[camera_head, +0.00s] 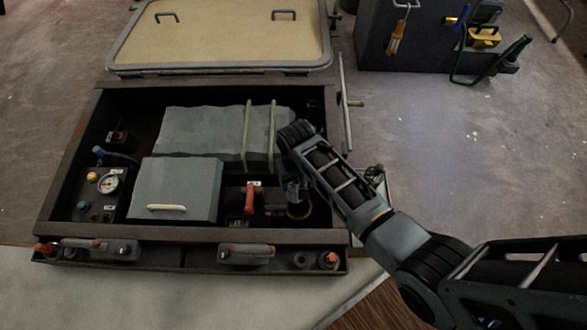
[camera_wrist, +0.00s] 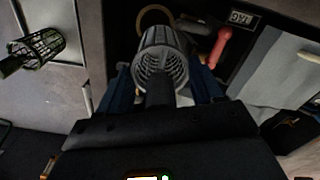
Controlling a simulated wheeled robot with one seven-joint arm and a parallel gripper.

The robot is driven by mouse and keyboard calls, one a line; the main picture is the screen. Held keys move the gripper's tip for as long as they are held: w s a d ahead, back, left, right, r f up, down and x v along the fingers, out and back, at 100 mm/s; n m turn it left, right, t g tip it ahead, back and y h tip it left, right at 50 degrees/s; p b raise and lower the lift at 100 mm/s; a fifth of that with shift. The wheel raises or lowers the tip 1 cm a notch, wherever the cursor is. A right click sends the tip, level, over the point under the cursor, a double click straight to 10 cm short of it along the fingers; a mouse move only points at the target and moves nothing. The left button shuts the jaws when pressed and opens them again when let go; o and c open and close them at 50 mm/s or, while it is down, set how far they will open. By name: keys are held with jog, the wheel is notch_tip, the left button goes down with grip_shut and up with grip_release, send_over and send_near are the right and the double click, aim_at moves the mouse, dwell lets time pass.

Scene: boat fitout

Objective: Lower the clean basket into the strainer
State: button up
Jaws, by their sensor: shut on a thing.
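My gripper (camera_wrist: 165,88) is shut on a grey slotted basket (camera_wrist: 160,62), held with its ribbed round end facing away from the wrist. A brass-coloured ring, the strainer's rim (camera_wrist: 152,20), shows just beyond the basket in the wrist view, partly covered by it. The basket appears apart from the ring; its exact height above it is unclear. In the head view my gripper (camera_head: 292,190) hangs over the right side of the open compartment, beside the strainer rim (camera_head: 299,211). The basket cannot be made out clearly there.
A second, dark greenish basket (camera_wrist: 38,47) lies outside the compartment. A red-handled valve (camera_head: 249,198) stands close left of the strainer. The raised hatch lid (camera_head: 220,40) is behind.

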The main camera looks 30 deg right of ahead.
jog(key=shift+d+f+b, duration=0.3)
jog(key=shift+d+f, duration=0.05)
jog(key=shift+f, duration=0.35)
jog(key=shift+d+f+b, duration=0.25)
jog(key=shift+d+f, duration=0.1)
jog(key=shift+f, duration=0.35)
notch_tip(320, 180, down, 8)
jog(key=b, duration=0.8)
jog(key=shift+r, duration=0.1)
jog(key=shift+f+b, duration=0.65)
jog(key=shift+f, duration=0.3)
notch_tip(320, 180, down, 6)
jog(key=b, duration=0.3)
jog(key=o, duration=1.4)
jog(key=shift+w, duration=0.1)
jog(key=shift+o, duration=0.2)
jog(key=shift+a, duration=0.15)
jog(key=shift+w+a, duration=0.1)
